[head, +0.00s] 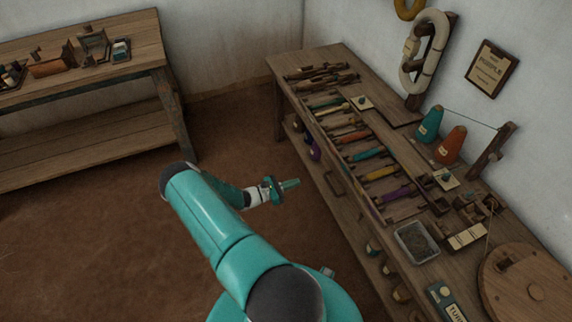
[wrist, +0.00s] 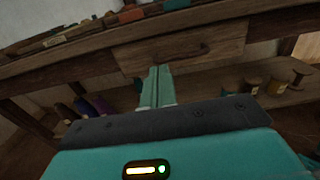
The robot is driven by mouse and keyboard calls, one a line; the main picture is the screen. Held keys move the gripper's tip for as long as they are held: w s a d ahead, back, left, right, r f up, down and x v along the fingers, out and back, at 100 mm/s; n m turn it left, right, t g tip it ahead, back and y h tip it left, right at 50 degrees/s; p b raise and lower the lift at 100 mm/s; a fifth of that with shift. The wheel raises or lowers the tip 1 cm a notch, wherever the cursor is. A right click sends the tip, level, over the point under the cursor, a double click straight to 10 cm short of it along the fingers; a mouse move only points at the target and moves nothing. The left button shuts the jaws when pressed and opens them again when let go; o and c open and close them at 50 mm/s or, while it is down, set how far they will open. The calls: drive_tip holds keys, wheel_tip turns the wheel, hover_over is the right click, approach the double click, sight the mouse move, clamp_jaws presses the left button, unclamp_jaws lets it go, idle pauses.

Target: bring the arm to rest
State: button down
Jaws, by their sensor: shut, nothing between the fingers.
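My gripper (head: 291,184) is at the end of my teal arm, held out over the brown floor, to the left of the long wooden workbench (head: 326,171). In the wrist view its two teal fingers (wrist: 157,82) lie side by side, shut, with nothing between them. They point towards the bench's drawer front (wrist: 185,48) and appear apart from it. The arm is bent, with the forearm reaching to the right towards the bench.
The workbench carries a rack of coloured bobbins (head: 367,153), a grey tray (head: 417,241), an orange cone (head: 450,144) and a round wooden disc (head: 530,288). Spools (wrist: 250,86) stand on its lower shelf. A second table (head: 140,50) is at the back left. The floor (head: 100,230) between is clear.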

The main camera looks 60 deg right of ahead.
drive_tip(key=w+a+r+m+t+y, duration=0.25)
drive_tip(key=w+a+r, duration=0.4)
drive_tip(key=r, duration=0.35)
drive_tip(key=w+a+r+m+t+y, duration=0.25)
drive_tip(key=w+a+r, duration=0.25)
drive_tip(key=a+r, duration=0.45)
drive_tip(key=w+a+r+m+t+y, duration=0.2)
drive_tip(key=w+a+r+m+y, duration=0.3)
drive_tip(key=r, duration=0.7)
drive_tip(key=s+a+r+t, duration=0.2)
drive_tip(key=a+r+t, duration=0.3)
drive_tip(key=a+r, duration=0.85)
drive_tip(key=s+a+r+t+y, duration=0.3)
drive_tip(key=s+a+r+t, duration=0.2)
drive_tip(key=s+a, duration=0.4)
drive_tip(key=a+r, duration=0.1)
drive_tip(key=a, duration=0.4)
drive_tip(key=shift+r+y, duration=0.15)
drive_tip(key=shift+y, duration=0.15)
